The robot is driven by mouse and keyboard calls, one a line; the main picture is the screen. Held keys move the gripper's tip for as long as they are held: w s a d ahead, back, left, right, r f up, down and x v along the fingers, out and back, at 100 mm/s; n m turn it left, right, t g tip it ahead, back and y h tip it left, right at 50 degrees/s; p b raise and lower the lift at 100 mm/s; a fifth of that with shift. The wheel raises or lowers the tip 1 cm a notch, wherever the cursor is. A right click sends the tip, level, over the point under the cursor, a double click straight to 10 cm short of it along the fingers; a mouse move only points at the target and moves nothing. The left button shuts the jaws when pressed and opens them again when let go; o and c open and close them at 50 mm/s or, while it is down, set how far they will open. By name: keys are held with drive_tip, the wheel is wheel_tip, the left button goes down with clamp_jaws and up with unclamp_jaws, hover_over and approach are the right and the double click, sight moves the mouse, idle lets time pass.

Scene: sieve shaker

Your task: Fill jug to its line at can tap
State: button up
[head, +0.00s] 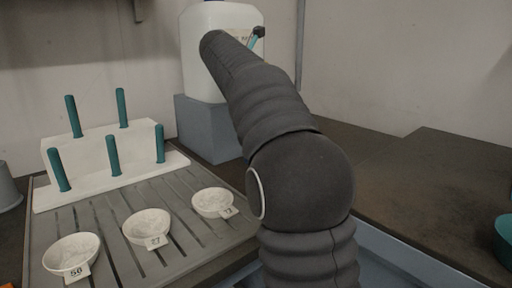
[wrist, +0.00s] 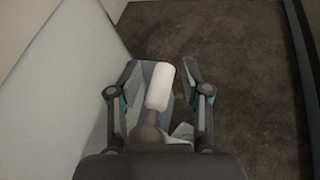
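The large white can (head: 205,85) stands on a blue-grey block at the back, in the head view. My arm crosses in front of it and hides any tap on its front. In the wrist view my gripper (wrist: 160,66) is open, its two fingers apart. A white rounded bar (wrist: 159,86) with a grey knob below it shows between the fingers, with gaps on both sides; I cannot tell whether it is part of the tap. No jug or fill line can be made out for sure.
The blue-grey block (head: 208,128) stands on the dark counter (head: 385,160). A teal vessel (head: 504,242) is at the right edge. The counter between is clear.

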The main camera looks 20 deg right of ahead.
drive_tip(key=shift+a+r, duration=0.15)
drive_tip(key=shift+r, duration=0.05)
drive_tip(key=shift+s+a+r, duration=0.15)
drive_tip(key=shift+s+a, duration=0.05)
drive_tip(key=shift+a, duration=0.05)
drive_tip(key=v, duration=1.1)
drive_tip(key=shift+f, duration=0.25)
drive_tip(key=shift+s, duration=0.1)
